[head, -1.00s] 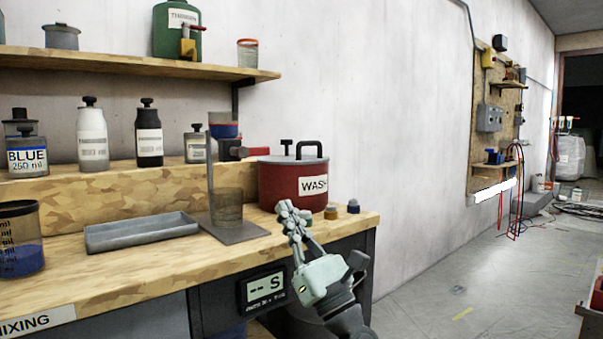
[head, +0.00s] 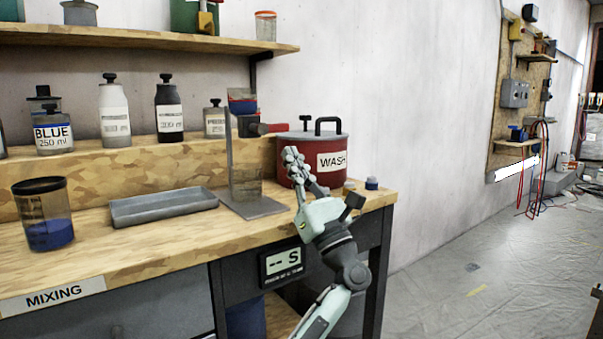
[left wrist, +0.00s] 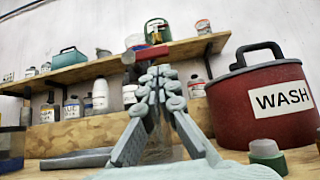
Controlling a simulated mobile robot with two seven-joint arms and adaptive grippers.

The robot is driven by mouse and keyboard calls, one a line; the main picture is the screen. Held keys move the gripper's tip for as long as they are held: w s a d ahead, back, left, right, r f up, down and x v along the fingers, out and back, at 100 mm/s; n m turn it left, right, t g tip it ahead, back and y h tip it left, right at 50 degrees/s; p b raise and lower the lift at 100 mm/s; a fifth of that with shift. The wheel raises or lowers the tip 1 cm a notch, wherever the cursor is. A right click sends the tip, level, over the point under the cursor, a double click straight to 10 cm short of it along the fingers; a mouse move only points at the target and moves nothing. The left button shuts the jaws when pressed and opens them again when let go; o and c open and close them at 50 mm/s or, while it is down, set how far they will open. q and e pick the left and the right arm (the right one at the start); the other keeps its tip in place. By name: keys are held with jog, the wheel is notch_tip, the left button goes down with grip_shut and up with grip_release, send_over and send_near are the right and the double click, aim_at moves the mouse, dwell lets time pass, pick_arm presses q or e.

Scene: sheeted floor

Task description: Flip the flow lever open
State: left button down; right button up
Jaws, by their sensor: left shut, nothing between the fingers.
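The flow lever (head: 272,128) is a red handle on a dark valve (head: 249,127) below a small funnel of blue and red (head: 242,106). It points right, roughly level, towards the WASH pot. The valve sits on a grey stand (head: 257,207). My left gripper (head: 292,156) is shut and empty, fingers up, in front of the pot, a little below and right of the lever in the head view. In the left wrist view the red lever (left wrist: 147,53) shows just above the fingertips (left wrist: 159,72), with no clear contact. My right gripper is out of view.
The red WASH pot (head: 298,172) stands close behind my left gripper, with small capped vials (head: 371,183) at its right. A grey tray (head: 163,206) and a beaker of blue liquid (head: 47,232) lie left. Bottles line the raised ledge; a shelf (head: 200,39) hangs above.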

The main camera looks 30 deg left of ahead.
aim_at(269, 128)
pick_arm(q)
jog(key=x, duration=0.3)
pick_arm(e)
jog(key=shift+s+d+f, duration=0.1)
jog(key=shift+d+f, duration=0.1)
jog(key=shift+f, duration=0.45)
pick_arm(q)
jog(key=shift+f, duration=0.1)
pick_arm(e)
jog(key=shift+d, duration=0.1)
